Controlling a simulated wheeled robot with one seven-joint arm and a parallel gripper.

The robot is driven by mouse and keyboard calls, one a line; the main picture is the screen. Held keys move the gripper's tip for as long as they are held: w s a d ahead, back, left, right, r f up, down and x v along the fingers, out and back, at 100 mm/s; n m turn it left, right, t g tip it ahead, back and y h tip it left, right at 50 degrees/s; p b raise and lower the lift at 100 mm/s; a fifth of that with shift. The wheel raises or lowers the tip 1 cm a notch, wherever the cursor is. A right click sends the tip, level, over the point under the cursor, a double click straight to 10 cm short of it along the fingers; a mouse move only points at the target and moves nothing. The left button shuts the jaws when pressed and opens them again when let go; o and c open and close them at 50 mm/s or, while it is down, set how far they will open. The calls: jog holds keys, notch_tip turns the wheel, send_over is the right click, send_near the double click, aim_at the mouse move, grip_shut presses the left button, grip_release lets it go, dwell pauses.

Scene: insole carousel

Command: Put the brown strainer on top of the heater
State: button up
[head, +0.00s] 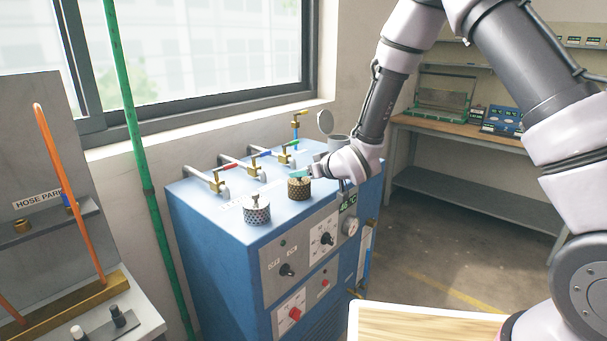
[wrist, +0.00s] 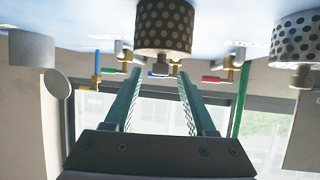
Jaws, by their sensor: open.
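The brown strainer (head: 298,189), a short perforated cylinder, stands on the top of the blue heater cabinet (head: 205,255). In the wrist view, which looks upside down, the brown strainer (wrist: 163,28) is straight ahead, centred between the fingers. My gripper (head: 306,173) is right at the strainer's upper part in the head view. Its two teal fingers (wrist: 160,74) are apart with nothing clearly held between them. I cannot tell whether they touch the strainer. A silver perforated strainer (head: 256,210) stands nearby to the left, also in the wrist view (wrist: 297,36).
Valves with coloured handles (head: 255,158) line the cabinet's back. A grey pot (head: 338,143) with a raised lid is behind my gripper. A green pipe (head: 146,190) and a hose stand (head: 35,225) are left. A workbench (head: 455,128) is at the back right.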

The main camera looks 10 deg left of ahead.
jog(key=v, duration=1.2)
jog(key=w+d+r+m+t+h, duration=0.1)
jog(key=d+r+m+h, duration=0.2)
jog(key=d+r, duration=0.55)
jog(key=w+d+r+m+h, duration=0.1)
jog(key=d+r+m+h, duration=0.3)
jog(key=d, duration=0.7)
jog(key=s+d+r+m+g, duration=0.1)
jog(key=s+d+r+m, duration=0.2)
jog(key=s, duration=0.7)
jog(key=s+d+r+m+g, duration=0.1)
jog(key=s+d+r+m, duration=0.2)
jog(key=s+d+r, duration=0.4)
jog(key=s+d, duration=0.2)
jog(key=shift+s+d+m+h, duration=0.2)
jog(key=shift+s+m+h, duration=0.1)
jog(key=shift+s+m, duration=0.1)
jog(key=shift+a+g, duration=0.1)
jog(key=shift+g, duration=0.2)
